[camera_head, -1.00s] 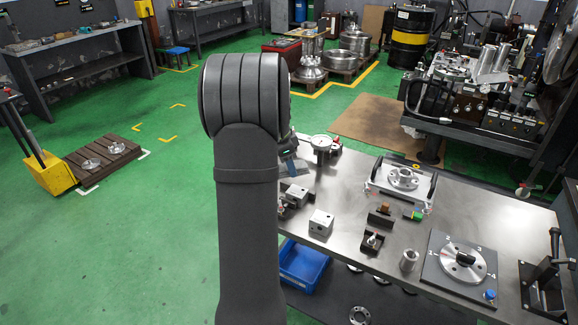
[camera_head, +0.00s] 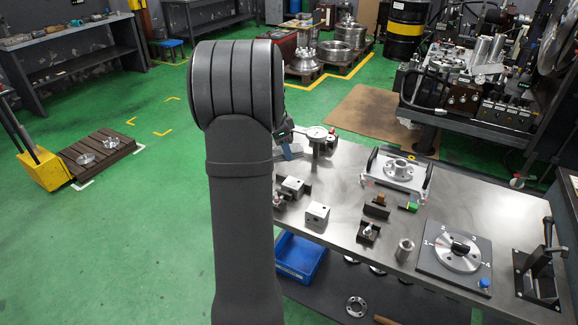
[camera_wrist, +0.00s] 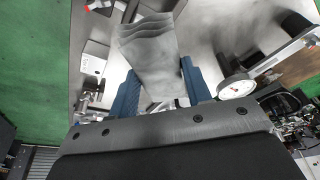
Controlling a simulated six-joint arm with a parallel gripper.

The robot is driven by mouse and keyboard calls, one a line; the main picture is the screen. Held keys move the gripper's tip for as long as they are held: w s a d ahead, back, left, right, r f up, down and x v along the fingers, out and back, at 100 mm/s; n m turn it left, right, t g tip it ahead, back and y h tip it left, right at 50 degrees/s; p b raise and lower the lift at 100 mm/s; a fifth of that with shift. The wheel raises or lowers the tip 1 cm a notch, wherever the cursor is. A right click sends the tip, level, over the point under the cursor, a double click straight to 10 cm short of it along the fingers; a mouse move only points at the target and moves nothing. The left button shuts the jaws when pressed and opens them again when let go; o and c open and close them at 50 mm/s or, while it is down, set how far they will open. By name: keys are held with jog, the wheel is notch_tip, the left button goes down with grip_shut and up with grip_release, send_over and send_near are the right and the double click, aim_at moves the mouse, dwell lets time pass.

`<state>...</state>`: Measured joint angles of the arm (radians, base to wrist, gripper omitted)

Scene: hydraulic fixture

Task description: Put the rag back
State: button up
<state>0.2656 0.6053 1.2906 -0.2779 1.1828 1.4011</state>
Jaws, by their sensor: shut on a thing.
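The rag (camera_wrist: 150,58) is a grey folded cloth in the wrist view, with layered edges at its top. My gripper (camera_wrist: 158,70) has blue fingers on either side of it and is shut on it. The rag hangs out beyond the fingertips, over the steel workbench. In the head view my arm hides most of the gripper. Only a small bluish part shows beside the arm, near the dial gauge (camera_head: 317,133). I cannot tell whether the rag touches the bench.
The dial gauge (camera_wrist: 236,87) stands close to the right finger in the wrist view. The workbench (camera_head: 345,178) carries metal blocks (camera_head: 317,215), a handled fixture (camera_head: 397,172), a numbered plate (camera_head: 457,255) and a toggle clamp (camera_head: 540,270). A blue bin (camera_head: 301,260) sits below.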

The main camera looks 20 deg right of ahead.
aim_at(299, 167)
jog(key=w+d+r+n+t, duration=0.1)
jog(key=w+d+n, duration=0.1)
jog(key=d, duration=0.4)
jog(key=w+d+r+n, duration=0.1)
jog(key=d+n, duration=0.1)
jog(key=d, duration=0.4)
jog(key=a+x, duration=0.1)
jog(key=x, duration=0.3)
jog(key=a+x, duration=0.1)
jog(key=x, duration=0.4)
jog(key=s+a+f+x, duration=0.1)
jog(key=x, duration=0.3)
jog(key=shift+f, duration=0.25)
jog(key=shift+w+a+r+n, duration=0.15)
jog(key=shift+w+a+n, duration=0.15)
jog(key=shift+w+a, duration=0.8)
jog(key=w+a, duration=0.1)
jog(key=w, duration=0.1)
jog(key=w+a, duration=0.1)
jog(key=a, duration=0.1)
jog(key=shift+w+a+f, duration=0.25)
jog(key=shift+w+a, duration=0.05)
jog(key=shift+w, duration=0.1)
jog(key=shift+d+f, duration=0.1)
jog(key=shift+f, duration=0.2)
jog(key=shift+s+f, duration=0.1)
jog(key=shift+f, duration=0.1)
jog(key=o, duration=1)
jog(key=shift+o, duration=0.2)
